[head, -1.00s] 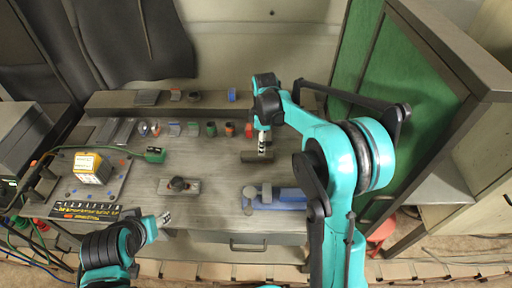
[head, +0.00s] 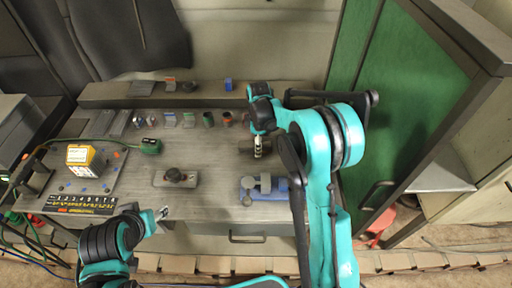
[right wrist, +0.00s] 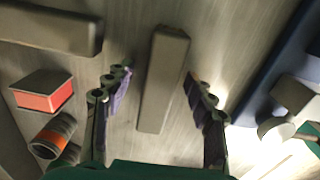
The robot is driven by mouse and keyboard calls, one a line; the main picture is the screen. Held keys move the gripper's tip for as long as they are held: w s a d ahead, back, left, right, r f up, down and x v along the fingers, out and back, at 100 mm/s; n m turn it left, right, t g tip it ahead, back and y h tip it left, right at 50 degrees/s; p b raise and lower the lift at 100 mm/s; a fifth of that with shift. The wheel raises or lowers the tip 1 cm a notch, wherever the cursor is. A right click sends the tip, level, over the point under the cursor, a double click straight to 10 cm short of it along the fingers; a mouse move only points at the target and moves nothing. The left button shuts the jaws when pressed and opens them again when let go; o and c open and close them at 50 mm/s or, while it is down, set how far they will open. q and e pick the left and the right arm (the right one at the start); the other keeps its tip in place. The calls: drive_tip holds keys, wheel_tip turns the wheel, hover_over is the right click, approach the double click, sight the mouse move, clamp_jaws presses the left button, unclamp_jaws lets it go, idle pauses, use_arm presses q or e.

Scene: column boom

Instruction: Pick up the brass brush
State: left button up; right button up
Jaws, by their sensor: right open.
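A plain grey-brown bar (right wrist: 163,80), which I take to be the brass brush, lies on the bench; no bristles show. In the right wrist view it lies lengthwise between the two open fingers of my right gripper (right wrist: 158,100), with a gap on each side. In the head view my right gripper (head: 258,153) points down over the bar (head: 245,147), hiding much of it. My left gripper (head: 162,214) is near the bench's front edge, far from the bar; its finger opening is too small to judge.
A blue holder (head: 263,194) with a grey part sits in front of the bar. A red-faced block (right wrist: 42,92) and an orange-banded cylinder (right wrist: 52,135) lie left of the gripper in the wrist view. A green cabinet door (head: 400,90) stands at the right.

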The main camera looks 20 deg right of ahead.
clamp_jaws()
drive_tip(key=shift+r, duration=0.1)
